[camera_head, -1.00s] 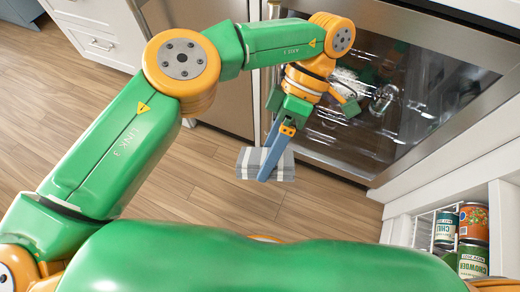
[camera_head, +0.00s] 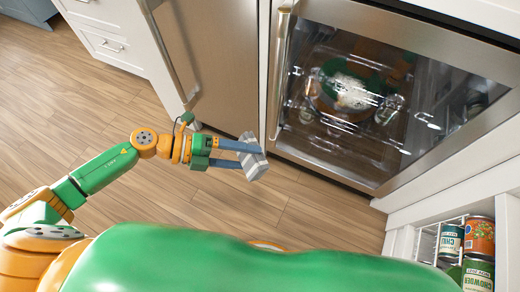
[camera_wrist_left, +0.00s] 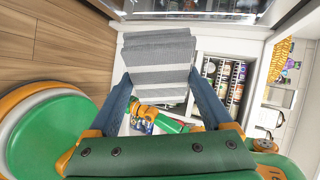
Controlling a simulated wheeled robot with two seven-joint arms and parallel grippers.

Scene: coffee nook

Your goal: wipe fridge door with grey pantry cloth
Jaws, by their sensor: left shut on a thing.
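The grey cloth (camera_head: 255,164), folded with pale stripes, is held between the blue fingers of my left gripper (camera_head: 242,154). The cloth also shows in the left wrist view (camera_wrist_left: 160,62), spanning the fingers of the left gripper (camera_wrist_left: 163,88). A steel-framed glass fridge door (camera_head: 345,125) stands at the right in the head view, with a vertical handle (camera_head: 283,30) on its left side. The cloth appears in front of the door's lower left, over the floor and apart from the glass. My right gripper cannot be made out.
A plain steel door (camera_head: 215,70) with a long handle is left of the glass door. White drawers (camera_head: 110,45) stand further left. An open white shelf unit at the lower right holds a wire rack and several cans (camera_head: 480,238). The wooden floor (camera_head: 70,125) is clear.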

